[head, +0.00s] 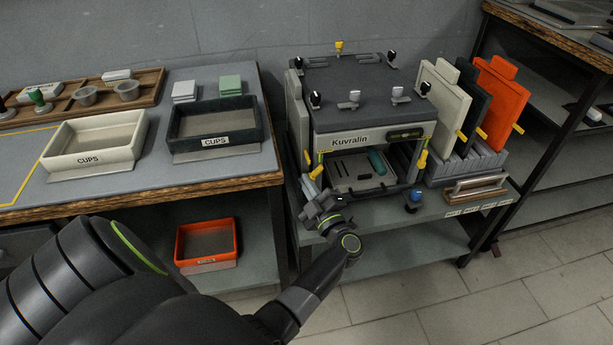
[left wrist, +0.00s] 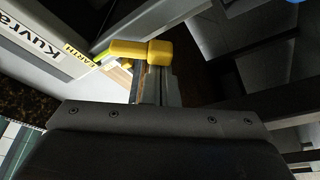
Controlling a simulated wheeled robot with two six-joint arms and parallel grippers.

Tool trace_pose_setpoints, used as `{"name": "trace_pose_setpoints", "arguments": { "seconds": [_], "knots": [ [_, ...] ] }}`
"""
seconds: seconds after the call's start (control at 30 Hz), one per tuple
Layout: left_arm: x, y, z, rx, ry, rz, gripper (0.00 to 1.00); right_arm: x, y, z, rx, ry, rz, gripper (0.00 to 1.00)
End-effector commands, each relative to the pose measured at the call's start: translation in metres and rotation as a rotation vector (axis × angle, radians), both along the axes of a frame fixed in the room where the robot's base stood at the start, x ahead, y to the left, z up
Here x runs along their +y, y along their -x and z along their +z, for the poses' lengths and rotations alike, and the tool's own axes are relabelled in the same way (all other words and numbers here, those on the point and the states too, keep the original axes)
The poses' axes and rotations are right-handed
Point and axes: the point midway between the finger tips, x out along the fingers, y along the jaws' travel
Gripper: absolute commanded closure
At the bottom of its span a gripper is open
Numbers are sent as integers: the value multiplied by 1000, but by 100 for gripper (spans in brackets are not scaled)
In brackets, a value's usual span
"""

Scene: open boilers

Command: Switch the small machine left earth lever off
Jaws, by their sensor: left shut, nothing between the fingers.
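The small machine (head: 350,139), labelled Kuvralin, stands on the grey cart shelf. Its left earth lever (head: 318,166) is yellow and sits at the front left corner. In the left wrist view, the lever's thick yellow end (left wrist: 140,50) reaches across from a label reading EARTH (left wrist: 75,53). My left gripper (head: 314,192) is shut and empty, just below and in front of that lever. In the left wrist view its fingertips (left wrist: 156,70) are right at the lever's yellow end; I cannot tell whether they touch. My right gripper is not in view.
A second yellow lever (head: 421,160) is on the machine's front right. A blue knob (head: 415,196) stands at the shelf front. Upright panels (head: 500,95) and a wooden-handled block (head: 475,189) are to the right. The table with CUPS trays (head: 95,140) is left.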

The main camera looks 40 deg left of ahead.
Motion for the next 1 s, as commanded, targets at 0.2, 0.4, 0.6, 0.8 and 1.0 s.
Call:
{"name": "trace_pose_setpoints", "arguments": {
  "seconds": [0.2, 0.4, 0.6, 0.8, 1.0],
  "knots": [
    [-4, -5, -9, -159, 135, -1, 100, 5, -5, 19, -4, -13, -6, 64],
    [-8, -9, -14, -296, 252, -1, 100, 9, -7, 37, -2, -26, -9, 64],
    [-9, -10, -14, -337, 287, 0, 100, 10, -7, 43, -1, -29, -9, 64],
    [-9, -10, -13, -334, 286, -1, 100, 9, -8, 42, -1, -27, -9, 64],
    [-10, -8, -9, -333, 288, -4, 100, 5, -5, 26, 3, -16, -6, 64]
  ]
}}
